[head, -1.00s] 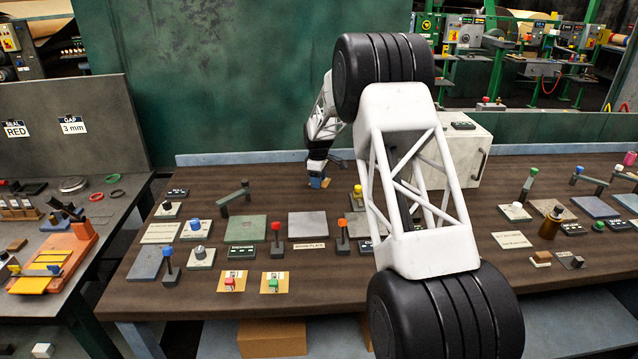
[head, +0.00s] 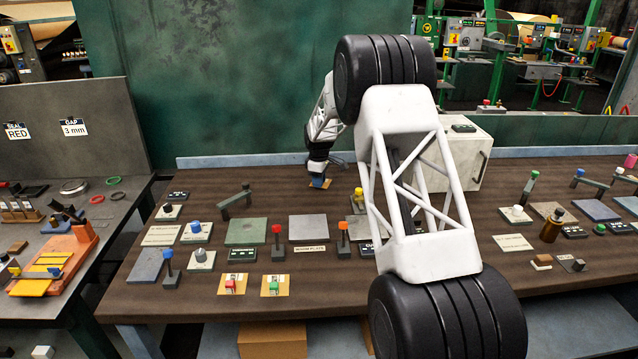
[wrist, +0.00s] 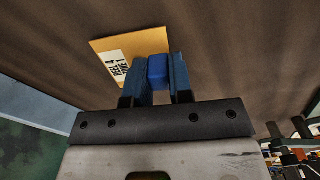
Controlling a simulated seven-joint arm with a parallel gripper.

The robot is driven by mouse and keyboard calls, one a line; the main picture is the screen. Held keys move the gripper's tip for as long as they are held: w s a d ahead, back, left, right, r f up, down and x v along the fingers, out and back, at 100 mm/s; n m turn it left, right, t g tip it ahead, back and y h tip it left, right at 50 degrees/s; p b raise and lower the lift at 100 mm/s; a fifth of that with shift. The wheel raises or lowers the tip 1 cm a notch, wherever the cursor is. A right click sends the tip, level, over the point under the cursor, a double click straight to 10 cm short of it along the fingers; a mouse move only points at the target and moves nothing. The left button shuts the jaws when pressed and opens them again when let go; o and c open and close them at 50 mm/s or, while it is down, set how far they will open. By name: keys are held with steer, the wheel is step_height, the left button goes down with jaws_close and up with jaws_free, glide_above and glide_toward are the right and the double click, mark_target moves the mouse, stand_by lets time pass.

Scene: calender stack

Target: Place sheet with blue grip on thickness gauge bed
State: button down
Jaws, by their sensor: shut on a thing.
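My gripper (head: 319,183) is near the back of the brown table in the head view. In the wrist view its two blue fingers (wrist: 161,76) are shut on the blue grip (wrist: 158,68) of an orange-tan sheet (wrist: 154,42). The sheet has a white printed label and extends beyond the fingers; it is small in the head view. I cannot tell whether it touches the table. A green plate (head: 246,232) and a grey plate (head: 309,227) lie in front of the gripper. I cannot tell for sure which thing is the thickness gauge bed.
Two tan sheets with a red grip (head: 231,284) and a green grip (head: 274,283) lie at the table's front. Upright levers (head: 277,238) stand behind them. A grey arm-like fixture (head: 235,200) is behind the green plate. A white box (head: 465,160) stands at right. Bare table surrounds my gripper.

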step_height(320, 180, up, 3)
steer(key=shift+f, duration=0.1)
steer(key=s, duration=0.5)
steer(key=s+d+r, duration=0.1)
steer(key=s, duration=1)
steer(key=shift+d+r, duration=0.25)
steer(key=s+a+r+n, duration=0.1)
steer(key=s+a+r, duration=0.1)
steer(key=a, duration=0.5)
steer(key=s+a+r+n, duration=0.1)
steer(key=s+a, duration=0.1)
steer(key=a, duration=0.5)
step_height(320, 180, up, 4)
steer(key=f+n, duration=0.1)
steer(key=n, duration=0.1)
glide_above(246, 235)
steer(key=shift+r, duration=0.25)
steer(key=shift+f, duration=3.15)
